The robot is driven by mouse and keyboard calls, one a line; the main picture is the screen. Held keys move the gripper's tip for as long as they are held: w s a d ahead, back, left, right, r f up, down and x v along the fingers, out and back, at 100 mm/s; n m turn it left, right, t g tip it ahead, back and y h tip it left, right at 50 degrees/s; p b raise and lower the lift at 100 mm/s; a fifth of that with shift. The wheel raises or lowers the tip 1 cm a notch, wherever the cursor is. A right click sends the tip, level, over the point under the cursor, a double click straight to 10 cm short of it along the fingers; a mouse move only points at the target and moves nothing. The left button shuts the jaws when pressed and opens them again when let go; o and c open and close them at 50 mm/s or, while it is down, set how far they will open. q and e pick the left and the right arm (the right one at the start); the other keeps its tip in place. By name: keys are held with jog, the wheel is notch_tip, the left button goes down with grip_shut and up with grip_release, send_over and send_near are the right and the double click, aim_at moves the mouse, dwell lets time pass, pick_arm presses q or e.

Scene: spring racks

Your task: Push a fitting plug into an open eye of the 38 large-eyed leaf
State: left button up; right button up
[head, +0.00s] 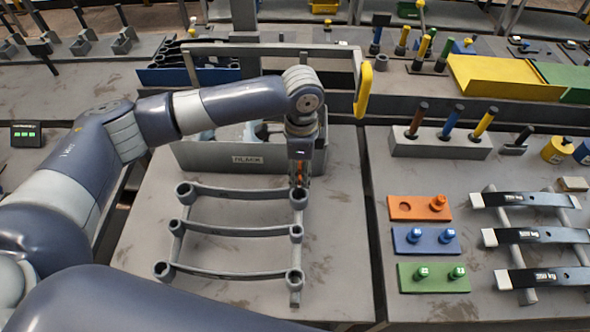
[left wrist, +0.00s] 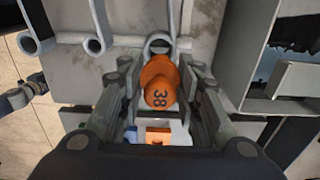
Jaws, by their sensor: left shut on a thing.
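My left gripper (head: 299,172) is shut on an orange plug. The plug (left wrist: 160,88) shows in the left wrist view, marked 38, between the fingers. Three curved grey leaves lie on a rack, with a ring eye at each end. The farthest leaf (head: 240,193) has large-looking eyes; its left eye (head: 185,190) is open. Its right eye (head: 298,197) lies just below the gripper in the head view. In the left wrist view this eye (left wrist: 160,43) is a ring beside the plug; contact cannot be told. No leaf marking is readable. My right gripper is not in view.
An orange plate (head: 405,213) holds one plug and shows one empty hole. A blue plate (head: 412,245) and a green plate (head: 415,284) hold two plugs each. A grey bin (head: 205,157) stands behind the leaves. Flat labelled leaves (head: 535,236) lie at the right.

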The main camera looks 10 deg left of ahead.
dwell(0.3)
pick_arm(q)
jog(key=shift+r+p, duration=0.15)
jog(key=shift+p, duration=0.5)
jog(key=b, duration=0.2)
send_over(299, 188)
jog(key=s, duration=0.2)
jog(key=shift+w+d+f, duration=0.1)
jog(key=shift+d+f, duration=0.05)
jog(key=shift+f, duration=1.25)
jog(key=shift+d+f, duration=0.1)
jog(key=shift+f, duration=1.25)
jog(key=shift+p, duration=0.9)
jog(key=shift+p, duration=0.55)
jog(key=shift+f+b, duration=0.35)
jog(key=shift+f, duration=0.65)
